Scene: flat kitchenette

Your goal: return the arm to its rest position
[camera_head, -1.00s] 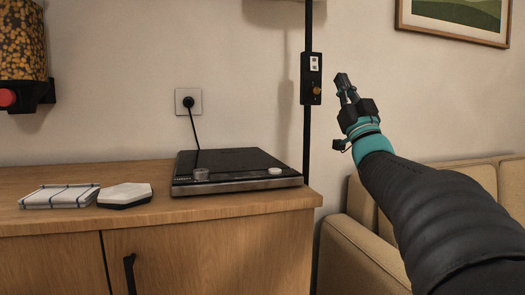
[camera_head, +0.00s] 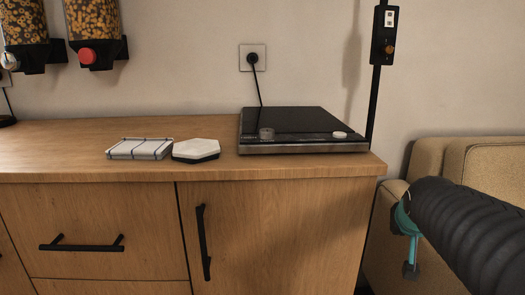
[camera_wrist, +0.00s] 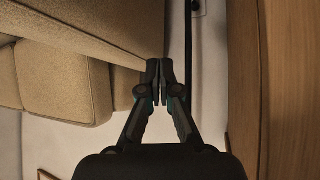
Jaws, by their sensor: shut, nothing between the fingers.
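My gripper (camera_wrist: 160,82) shows in the wrist view with its two fingers together and nothing between them. In the head view my arm (camera_head: 465,225) comes in from the right edge and points left and down, in front of the sofa. Only a small dark and teal part of the wrist end (camera_head: 408,235) shows there; the fingertips cannot be made out. The arm is to the right of the wooden cabinet (camera_head: 270,235), apart from it.
A beige sofa (camera_head: 450,155) is close behind my arm; it fills the upper left of the wrist view (camera_wrist: 60,75). Two dispensers (camera_head: 92,25) hang on the wall.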

